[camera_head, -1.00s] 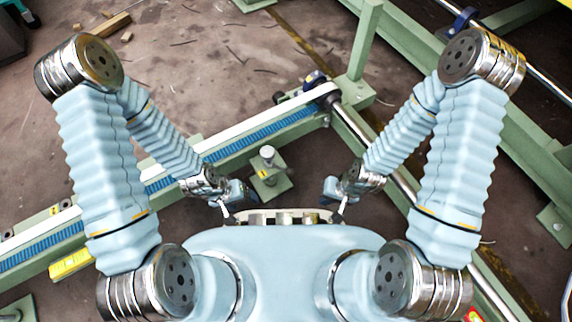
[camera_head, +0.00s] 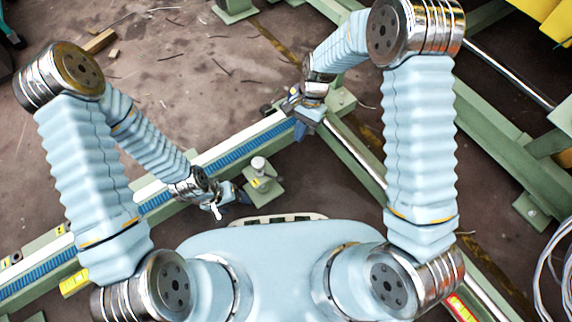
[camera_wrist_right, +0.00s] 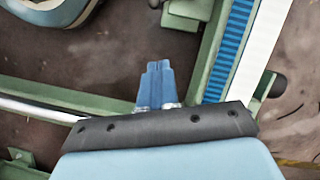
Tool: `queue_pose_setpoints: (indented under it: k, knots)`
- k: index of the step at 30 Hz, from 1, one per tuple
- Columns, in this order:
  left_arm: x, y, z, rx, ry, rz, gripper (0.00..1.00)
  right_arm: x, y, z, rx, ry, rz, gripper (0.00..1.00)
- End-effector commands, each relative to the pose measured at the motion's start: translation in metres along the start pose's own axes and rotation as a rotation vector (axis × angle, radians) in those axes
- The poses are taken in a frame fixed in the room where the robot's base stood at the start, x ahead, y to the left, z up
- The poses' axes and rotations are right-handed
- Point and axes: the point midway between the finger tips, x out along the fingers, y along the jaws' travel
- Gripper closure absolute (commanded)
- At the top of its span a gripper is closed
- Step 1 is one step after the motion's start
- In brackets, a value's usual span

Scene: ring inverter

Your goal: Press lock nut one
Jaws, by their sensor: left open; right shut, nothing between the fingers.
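I cannot make out a lock nut for certain in either view. My right gripper (camera_head: 300,130) is over the corner where the blue-belted rail meets the green frame, hiding part of that corner. In the right wrist view its blue fingers (camera_wrist_right: 157,84) are shut together with nothing between them, beside the green frame (camera_wrist_right: 214,75) and over dark floor. My left gripper (camera_head: 217,208) is open and empty, low in front of my body, left of the short post.
The blue belt (camera_head: 240,150) runs diagonally from lower left to the corner. A short silver-capped post (camera_head: 258,165) stands on a green plate near my left gripper. A wood block (camera_head: 100,41) lies on the floor at upper left. White cables (camera_head: 548,255) hang at right.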

Motion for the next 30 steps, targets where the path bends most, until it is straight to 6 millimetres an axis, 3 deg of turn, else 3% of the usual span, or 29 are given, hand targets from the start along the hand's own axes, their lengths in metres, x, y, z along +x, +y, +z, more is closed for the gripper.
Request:
queue_pose_setpoints:
  k: [8,21,30]
  knots:
    - [0.004,-0.002,0.000,0.000,0.001,0.000,0.30,0.015,0.000,0.000,-0.002,-0.001,0.001,1.00]
    - [0.024,-0.009,-0.001,-0.001,0.006,-0.001,0.30,0.105,0.001,0.000,-0.002,-0.003,0.002,1.00]
    - [0.027,-0.010,-0.001,-0.002,0.008,-0.001,0.30,0.117,0.000,0.033,-0.004,0.000,0.000,1.00]
